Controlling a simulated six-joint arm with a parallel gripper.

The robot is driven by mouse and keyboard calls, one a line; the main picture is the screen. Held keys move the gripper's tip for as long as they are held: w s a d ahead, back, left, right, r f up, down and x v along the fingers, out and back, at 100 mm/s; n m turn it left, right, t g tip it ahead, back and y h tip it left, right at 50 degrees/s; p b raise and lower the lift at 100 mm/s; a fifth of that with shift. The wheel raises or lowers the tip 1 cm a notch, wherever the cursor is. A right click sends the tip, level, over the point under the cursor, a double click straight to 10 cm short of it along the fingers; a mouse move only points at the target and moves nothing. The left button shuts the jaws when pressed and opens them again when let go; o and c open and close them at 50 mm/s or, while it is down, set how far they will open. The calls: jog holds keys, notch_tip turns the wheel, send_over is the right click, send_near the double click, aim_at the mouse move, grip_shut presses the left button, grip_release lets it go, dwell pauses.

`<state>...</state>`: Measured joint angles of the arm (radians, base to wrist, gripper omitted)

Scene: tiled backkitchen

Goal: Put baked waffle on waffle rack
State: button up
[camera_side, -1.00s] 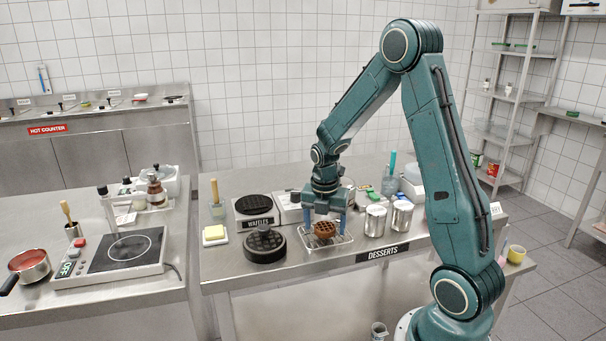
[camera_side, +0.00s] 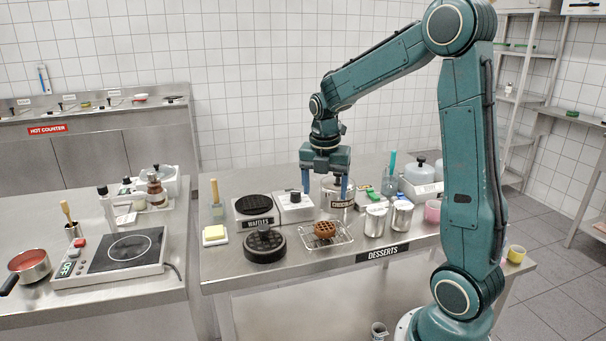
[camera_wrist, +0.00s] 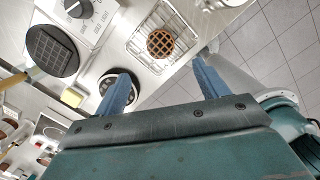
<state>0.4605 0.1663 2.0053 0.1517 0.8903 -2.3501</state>
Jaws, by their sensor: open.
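The baked waffle (camera_side: 325,229) is brown, round and gridded. It rests on the wire waffle rack (camera_side: 341,238) near the front edge of the dessert counter. The wrist view also shows the waffle (camera_wrist: 161,43) lying within the rack (camera_wrist: 134,38). My gripper (camera_side: 325,190) is open and empty, raised above and behind the rack, clear of the waffle. Its two blue fingers point down; they also show in the wrist view (camera_wrist: 162,85).
The waffle iron (camera_side: 254,208) stands at the left, with a dark round lid (camera_side: 265,244) in front. A butter dish (camera_side: 215,234) is further left. Two metal cans (camera_side: 376,219) stand right of the rack. The hot plate (camera_side: 120,250) is on the left counter.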

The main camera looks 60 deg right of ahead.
jog(key=shift+r, duration=0.55)
jog(key=shift+a, duration=0.15)
jog(key=s+a+r+m+t, duration=0.2)
jog(key=s+a+r+m, duration=0.1)
jog(key=s+a+m, duration=0.4)
jog(key=s+a+r+m+t+y, duration=0.1)
jog(key=s+a+r+m+t, duration=0.2)
jog(key=s+a+m, duration=0.4)
jog(key=shift+s+a+r+m, duration=0.4)
jog(key=shift+a+m, duration=2.1)
jog(key=shift+m, duration=0.6)
